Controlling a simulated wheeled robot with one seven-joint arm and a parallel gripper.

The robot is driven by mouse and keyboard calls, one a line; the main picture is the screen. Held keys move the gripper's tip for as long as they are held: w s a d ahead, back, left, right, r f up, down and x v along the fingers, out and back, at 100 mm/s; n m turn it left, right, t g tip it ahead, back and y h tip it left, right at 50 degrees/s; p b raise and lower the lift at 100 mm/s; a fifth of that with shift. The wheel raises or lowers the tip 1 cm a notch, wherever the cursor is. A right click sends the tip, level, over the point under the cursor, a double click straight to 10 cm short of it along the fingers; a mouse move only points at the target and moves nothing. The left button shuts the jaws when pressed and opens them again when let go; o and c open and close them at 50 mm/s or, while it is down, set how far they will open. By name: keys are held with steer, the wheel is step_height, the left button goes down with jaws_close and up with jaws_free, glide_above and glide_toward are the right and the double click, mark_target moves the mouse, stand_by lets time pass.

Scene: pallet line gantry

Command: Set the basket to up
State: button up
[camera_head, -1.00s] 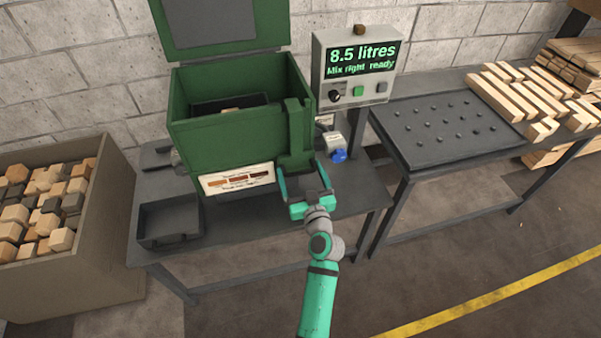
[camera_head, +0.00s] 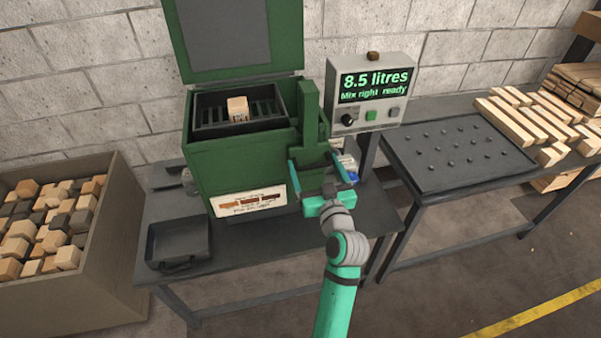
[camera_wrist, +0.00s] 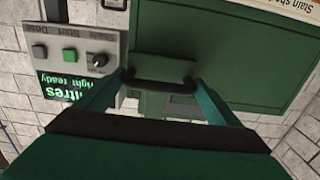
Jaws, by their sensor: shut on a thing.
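The basket (camera_head: 212,120) is a dark slotted tray inside the green tank (camera_head: 240,178). It sits high, near the tank's rim, with one pale wooden block (camera_head: 238,108) on it. A green upright arm (camera_head: 308,115) stands at the tank's front right corner. My gripper (camera_head: 314,162) is in front of this arm. In the wrist view, its two fingers straddle a dark handle (camera_wrist: 162,86) on a green block, and it is shut on that handle. In the head view my gripper hides the handle.
The tank's lid (camera_head: 232,35) stands open. A control box (camera_head: 372,92) reads "8.5 litres, Mix right ready". An empty dark tray (camera_head: 178,240) lies left on the bench. A crate of blocks (camera_head: 60,290) stands left; a studded table (camera_head: 455,155) stands right.

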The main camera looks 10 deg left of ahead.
steer(key=shift+r, duration=0.45)
steer(key=o, duration=1.4)
steer(key=shift+c, duration=0.2)
steer(key=shift+f, duration=0.15)
steer(key=shift+s, duration=0.1)
steer(key=shift+s+d, duration=0.2)
steer(key=shift+s, duration=0.1)
steer(key=v, duration=1)
